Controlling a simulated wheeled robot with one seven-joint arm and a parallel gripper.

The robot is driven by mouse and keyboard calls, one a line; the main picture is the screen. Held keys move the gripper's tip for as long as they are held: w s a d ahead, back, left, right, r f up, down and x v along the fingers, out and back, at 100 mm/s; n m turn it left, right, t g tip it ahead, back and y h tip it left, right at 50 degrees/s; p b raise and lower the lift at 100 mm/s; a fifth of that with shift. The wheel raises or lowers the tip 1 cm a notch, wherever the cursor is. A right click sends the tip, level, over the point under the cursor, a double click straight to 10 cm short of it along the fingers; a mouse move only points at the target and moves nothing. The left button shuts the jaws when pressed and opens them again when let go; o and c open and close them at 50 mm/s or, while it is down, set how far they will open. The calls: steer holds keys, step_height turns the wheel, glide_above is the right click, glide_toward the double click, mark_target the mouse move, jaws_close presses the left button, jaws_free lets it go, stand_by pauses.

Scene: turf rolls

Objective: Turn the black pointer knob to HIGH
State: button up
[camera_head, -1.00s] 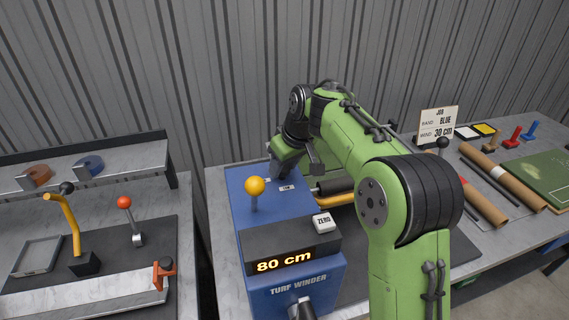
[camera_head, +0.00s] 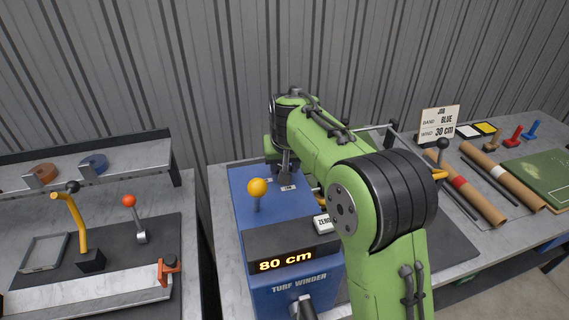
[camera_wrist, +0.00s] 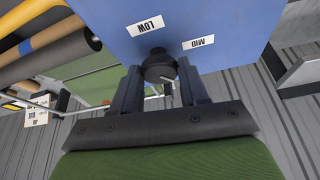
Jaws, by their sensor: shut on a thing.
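The black pointer knob (camera_wrist: 159,66) sits on the blue top of the turf winder, between the fingers of my gripper (camera_wrist: 160,78) in the wrist view. The gripper is shut on it. The LOW label (camera_wrist: 146,25) and the MID label (camera_wrist: 198,42) lie beyond the knob. I see no HIGH label, and the way the pointer faces is hard to tell. One small label (camera_head: 288,187) shows there.
A yellow ball lever (camera_head: 257,188), a ZERO button (camera_head: 322,222) and a display reading 80 cm (camera_head: 286,262) are on the winder near my arm. A job card (camera_head: 439,123) stands at the right, behind several brown rolls. A lever bench (camera_head: 120,215) is at the left.

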stand_by(0.3)
steer(key=o, duration=1)
steer(key=shift+o, duration=0.2)
steer(key=p+v, duration=0.3)
steer(key=v, duration=1.2)
steer(key=shift+s+r, duration=0.2)
steer(key=shift+r, duration=0.15)
